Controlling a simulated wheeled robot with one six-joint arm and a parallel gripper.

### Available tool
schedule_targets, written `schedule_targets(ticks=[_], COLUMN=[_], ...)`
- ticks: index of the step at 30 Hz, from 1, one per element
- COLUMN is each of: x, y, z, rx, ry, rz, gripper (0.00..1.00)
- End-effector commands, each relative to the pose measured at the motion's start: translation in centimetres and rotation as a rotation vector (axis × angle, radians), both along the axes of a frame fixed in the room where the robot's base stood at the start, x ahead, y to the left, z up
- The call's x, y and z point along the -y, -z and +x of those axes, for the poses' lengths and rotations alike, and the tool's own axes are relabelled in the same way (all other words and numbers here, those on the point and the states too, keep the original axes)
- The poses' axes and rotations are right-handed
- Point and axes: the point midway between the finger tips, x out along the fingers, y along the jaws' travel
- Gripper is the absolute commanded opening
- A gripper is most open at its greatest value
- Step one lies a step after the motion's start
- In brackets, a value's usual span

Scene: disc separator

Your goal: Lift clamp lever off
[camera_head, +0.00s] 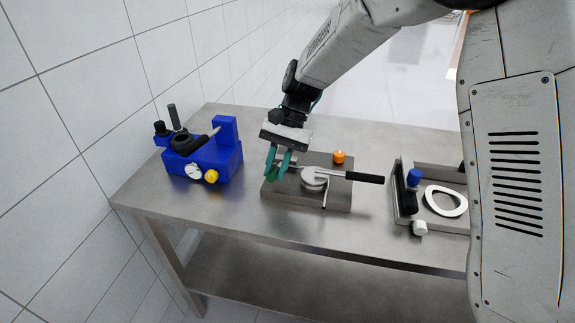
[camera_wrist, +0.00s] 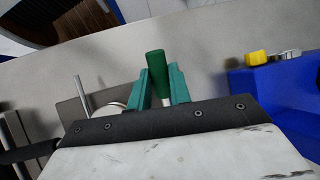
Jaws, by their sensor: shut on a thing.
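My gripper (camera_head: 278,170) has teal fingers and is shut on the green handle of what looks like the clamp lever (camera_wrist: 155,65). In the wrist view the handle stands between the two fingers, with a short pale shaft below it. In the head view this is at the left edge of a grey metal plate (camera_head: 335,201), and the fingers largely hide the handle. On the plate are a round metal disc housing (camera_head: 314,179) and a black-handled bar (camera_head: 364,178) pointing right. I cannot tell whether the lever touches the plate.
A blue fixture (camera_head: 217,161) with a gauge and yellow knob (camera_head: 211,177) stands to the left. An orange knob (camera_head: 339,157) sits at the plate's back. A grey tray (camera_head: 405,207) with a white ring (camera_head: 433,204) is to the right. The front of the steel table (camera_head: 240,222) is clear.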

Motion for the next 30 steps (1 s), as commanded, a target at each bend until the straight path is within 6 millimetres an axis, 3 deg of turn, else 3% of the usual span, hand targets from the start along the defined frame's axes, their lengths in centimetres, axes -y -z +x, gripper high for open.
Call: schedule_targets(ticks=[10,11,12,13,23,30], x=[-0.2,-0.2,-0.2,-0.2,0.0,1.2], y=[-0.4,-0.4,-0.4,-0.3,-0.5,-3.7], z=[0.3,0.3,0.3,0.3,0.4,2.0], rx=[0.008,0.007,0.007,0.007,0.004,0.007], ry=[0.004,0.004,0.003,0.003,0.003,0.003], rz=[0.006,0.007,0.006,0.006,0.005,0.006], gripper=[0.0,0.28,0.39,0.41,0.41,0.41])
